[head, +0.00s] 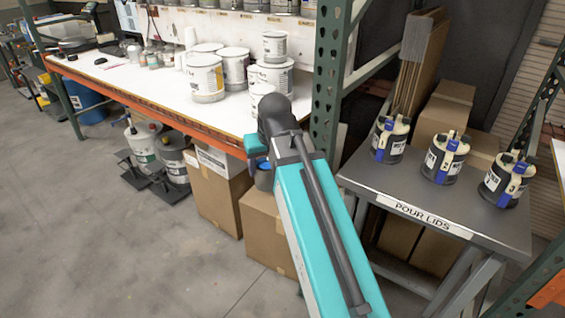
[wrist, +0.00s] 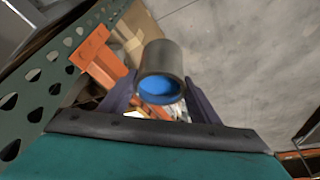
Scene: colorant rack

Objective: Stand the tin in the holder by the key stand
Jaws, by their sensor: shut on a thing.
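The tin (wrist: 161,60) is a small grey cylinder with a bright blue round end facing the wrist camera. My gripper (wrist: 160,82) is shut on it, with one dark finger on each side. In the head view a small dark cylinder with a bluish top, apparently the tin (head: 264,179), shows beside my teal arm, in front of the cardboard boxes. The fingers are hidden there. I cannot make out the holder or the key stand in either view.
A white bench (head: 150,86) with an orange edge carries several paint cans. A green upright (head: 330,75) stands close to my arm. A grey "POUR LIDS" table (head: 405,190) with three lidded cans is at right. Cardboard boxes (head: 215,190) stand below the bench.

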